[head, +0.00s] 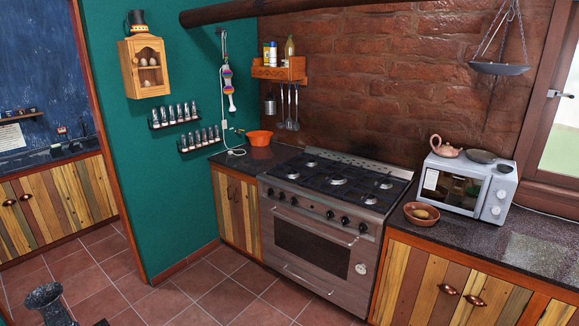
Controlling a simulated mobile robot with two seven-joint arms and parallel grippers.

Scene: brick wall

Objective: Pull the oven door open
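The oven (330,205) is a steel range with black burners on top and a row of dark knobs on its front. It stands between two wooden cabinets against the brick wall. Its oven door (340,262) is closed, with a dark window in the middle. A long bar handle (318,226) runs across the top of the door, below the knobs. A second, thinner handle (308,279) sits low on the front. Neither of my grippers can be seen, and nothing visible touches the oven.
The tiled floor (215,300) in front of the oven is clear where it shows. A striped wooden cabinet (410,280) adjoins the oven at right, with a microwave (465,185) and brown bowl (421,213) on its counter.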

